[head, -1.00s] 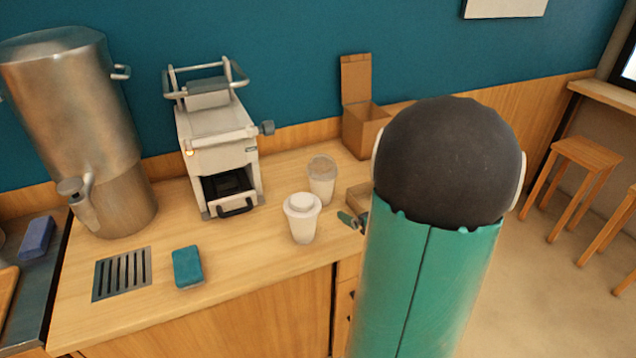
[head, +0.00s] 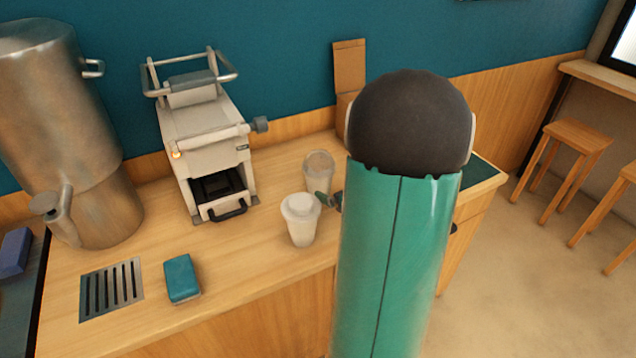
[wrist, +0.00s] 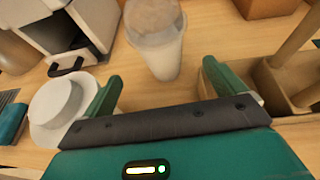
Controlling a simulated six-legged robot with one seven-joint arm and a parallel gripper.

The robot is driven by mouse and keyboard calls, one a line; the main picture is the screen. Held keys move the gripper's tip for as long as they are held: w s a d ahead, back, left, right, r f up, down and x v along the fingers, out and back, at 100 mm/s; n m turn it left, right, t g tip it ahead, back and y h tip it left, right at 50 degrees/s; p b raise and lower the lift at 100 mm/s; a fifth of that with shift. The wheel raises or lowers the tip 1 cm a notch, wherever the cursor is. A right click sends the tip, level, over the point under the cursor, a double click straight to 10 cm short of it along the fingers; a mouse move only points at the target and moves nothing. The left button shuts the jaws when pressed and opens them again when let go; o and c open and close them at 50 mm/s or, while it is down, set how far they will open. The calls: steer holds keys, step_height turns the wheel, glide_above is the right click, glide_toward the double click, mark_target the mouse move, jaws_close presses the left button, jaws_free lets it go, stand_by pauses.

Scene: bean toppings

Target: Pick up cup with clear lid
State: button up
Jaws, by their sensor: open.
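The cup with the clear lid (head: 318,172) stands upright on the wooden counter, behind the cup with the white lid (head: 301,218). In the wrist view the clear-lid cup (wrist: 157,48) is ahead of my gripper (wrist: 162,76), roughly in line with the gap between its two green fingers. The fingers are spread, with nothing held. The white-lid cup (wrist: 57,108) is just outside the left finger; I cannot tell whether they touch. In the head view my arm hides most of my gripper; a green finger (head: 325,199) shows beside the cups.
A white coffee machine (head: 207,150) and a metal urn (head: 60,130) stand to the left. A teal sponge (head: 182,279) lies near a drain grate (head: 111,289). A cardboard box (head: 349,75) is behind my arm. A wooden holder (wrist: 285,85) sits right of my gripper.

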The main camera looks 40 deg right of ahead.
mark_target(327, 182)
steer(key=x, duration=0.9)
steer(key=c, duration=0.8)
